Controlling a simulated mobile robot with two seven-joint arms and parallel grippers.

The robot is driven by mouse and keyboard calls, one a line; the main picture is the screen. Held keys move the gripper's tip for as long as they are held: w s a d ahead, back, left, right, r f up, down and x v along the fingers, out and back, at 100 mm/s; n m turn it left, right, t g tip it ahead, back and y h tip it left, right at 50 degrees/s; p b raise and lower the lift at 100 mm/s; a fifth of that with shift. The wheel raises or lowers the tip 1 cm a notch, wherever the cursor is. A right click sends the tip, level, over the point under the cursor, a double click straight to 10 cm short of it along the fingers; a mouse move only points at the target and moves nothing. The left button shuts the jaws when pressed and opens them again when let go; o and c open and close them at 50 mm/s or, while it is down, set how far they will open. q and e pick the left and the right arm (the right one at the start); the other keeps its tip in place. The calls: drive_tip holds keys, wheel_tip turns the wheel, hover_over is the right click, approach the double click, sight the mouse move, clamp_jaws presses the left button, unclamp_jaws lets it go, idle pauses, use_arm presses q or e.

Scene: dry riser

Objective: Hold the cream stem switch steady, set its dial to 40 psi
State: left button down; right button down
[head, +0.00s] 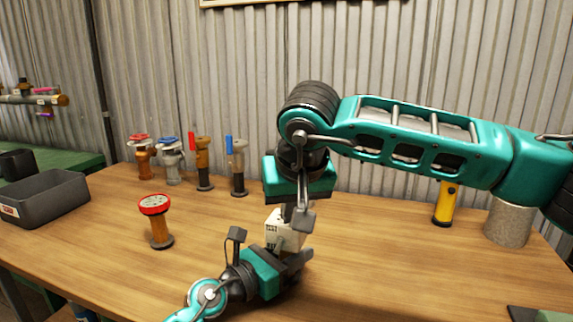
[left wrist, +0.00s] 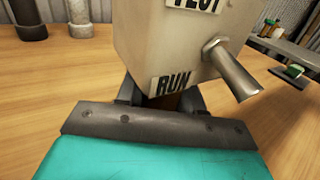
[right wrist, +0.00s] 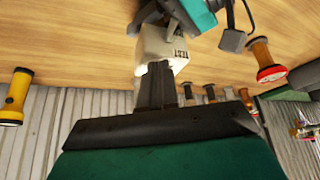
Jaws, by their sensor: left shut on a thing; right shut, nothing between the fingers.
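The cream stem switch (head: 283,232) is a pale box with TEST and RUN labels, above the table near the middle of the head view. My left gripper (head: 293,258) is shut on its stem just under the box; in the left wrist view the fingers (left wrist: 160,100) flank the brownish stem. A grey metal lever (left wrist: 232,72) sticks out of the box's side. My right gripper (head: 290,208) is shut and empty, pointing down at the box's top. In the right wrist view its closed fingertips (right wrist: 155,72) overlap the box (right wrist: 158,46); contact cannot be told. No dial scale is readable.
A red-topped stem fitting (head: 155,220) stands at left; several red- and blue-handled valves (head: 204,165) stand behind. A grey bin (head: 45,196) is at far left. A yellow flashlight (head: 445,203) and a grey cylinder (head: 508,222) stand at right.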

wheel_tip(320, 180, up, 6)
drive_tip(key=shift+f, duration=0.25)
use_arm(q)
drive_tip(key=c, duration=0.6)
unclamp_jaws()
drive_tip(key=shift+c, duration=0.2)
drive_tip(key=shift+a, duration=0.1)
